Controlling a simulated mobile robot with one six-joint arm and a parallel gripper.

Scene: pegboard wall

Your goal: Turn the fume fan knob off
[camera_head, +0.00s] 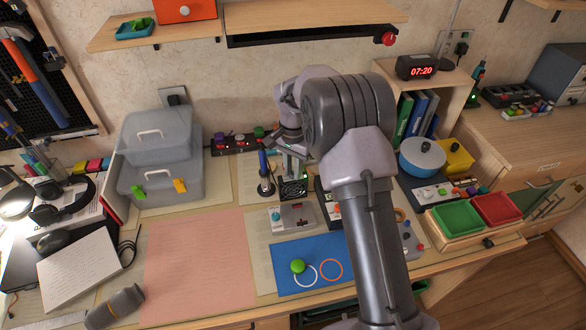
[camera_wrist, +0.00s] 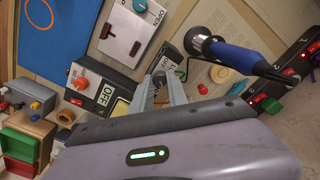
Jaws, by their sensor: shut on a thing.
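The fume fan (camera_head: 293,189) is a small dark box with a round grille, standing on the bench near the middle. My gripper (camera_head: 291,172) reaches down to its top from behind my large arm link. In the wrist view the two grey fingers of my gripper (camera_wrist: 166,74) are close together at the fan's housing (camera_wrist: 172,50). They are shut on a small part there, which seems to be the fan's knob. The fingers hide most of the knob, so I cannot read its setting.
A blue soldering iron (camera_wrist: 235,55) stands close beside the fan. A grey box with a teal knob (camera_head: 278,216) and a dark unit with a red knob (camera_wrist: 82,84) and an OFF label are nearby. A power strip (camera_head: 238,143) lies behind.

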